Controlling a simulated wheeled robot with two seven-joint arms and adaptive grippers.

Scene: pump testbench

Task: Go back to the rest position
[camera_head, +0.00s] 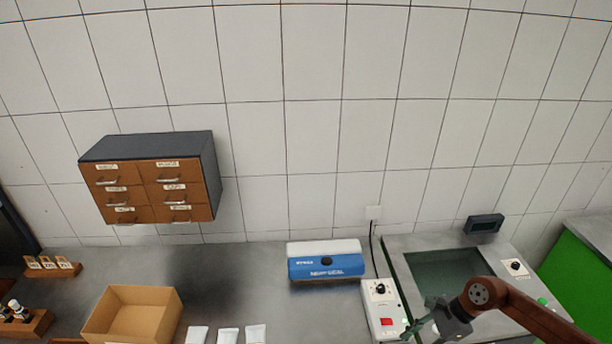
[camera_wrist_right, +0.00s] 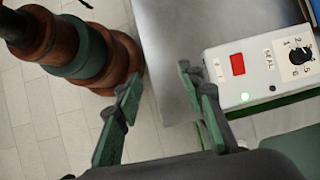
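The fingers look apart from the box. My left gripper is not in either view.
A sunken basin (camera_head: 445,275) is at the right of the counter, with a dial panel (camera_head: 515,267) beside it. A blue and white device (camera_head: 325,262), an open cardboard box (camera_head: 133,312) and white packets (camera_head: 228,336) stand on the counter. A drawer cabinet (camera_head: 150,178) hangs on the wall.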

